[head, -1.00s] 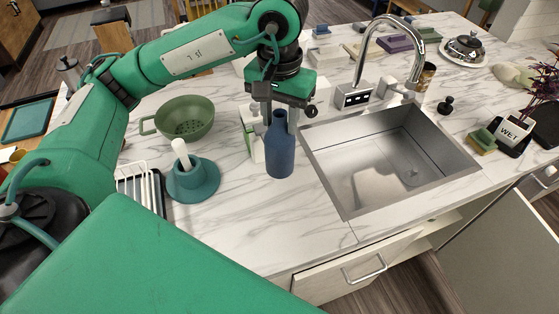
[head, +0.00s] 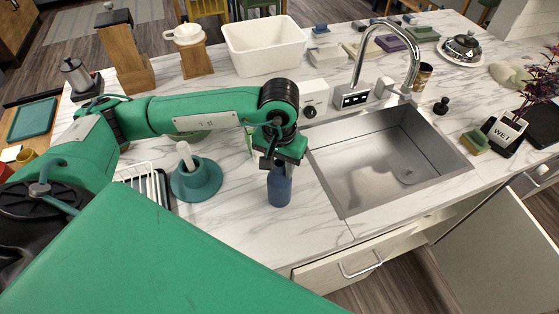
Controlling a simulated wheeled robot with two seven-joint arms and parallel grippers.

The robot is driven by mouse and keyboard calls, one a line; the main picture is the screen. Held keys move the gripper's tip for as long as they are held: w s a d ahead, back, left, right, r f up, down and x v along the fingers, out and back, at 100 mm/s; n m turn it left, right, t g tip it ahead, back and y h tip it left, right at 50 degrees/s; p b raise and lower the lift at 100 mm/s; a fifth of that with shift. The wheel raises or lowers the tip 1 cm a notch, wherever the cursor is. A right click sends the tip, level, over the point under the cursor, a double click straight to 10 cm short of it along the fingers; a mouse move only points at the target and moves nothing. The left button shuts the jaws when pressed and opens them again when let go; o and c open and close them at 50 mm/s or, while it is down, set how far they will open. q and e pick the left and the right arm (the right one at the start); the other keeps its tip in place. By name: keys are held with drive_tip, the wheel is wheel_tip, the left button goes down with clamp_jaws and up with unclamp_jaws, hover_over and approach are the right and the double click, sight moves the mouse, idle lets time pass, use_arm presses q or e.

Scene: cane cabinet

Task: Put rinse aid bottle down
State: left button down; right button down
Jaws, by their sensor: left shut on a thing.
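The rinse aid bottle (head: 279,190) is blue and stands upright on the marble counter, left of the sink. My left gripper (head: 274,163) is over the bottle's neck and shut on it from above. The gripper hides the top of the bottle. The bottle's base appears to rest on the counter. My right gripper is not in view.
The sink (head: 375,160) with its tall faucet lies right of the bottle. A teal holder (head: 197,180) with a white handle stands to the left. A white bin (head: 263,45) is behind. The counter in front of the bottle is clear. A drawer (head: 350,262) below is partly open.

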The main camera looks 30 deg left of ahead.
use_arm(q)
drive_tip(key=shift+f, duration=0.2)
drive_tip(key=c, duration=0.9)
unclamp_jaws()
drive_tip(key=shift+r, duration=0.1)
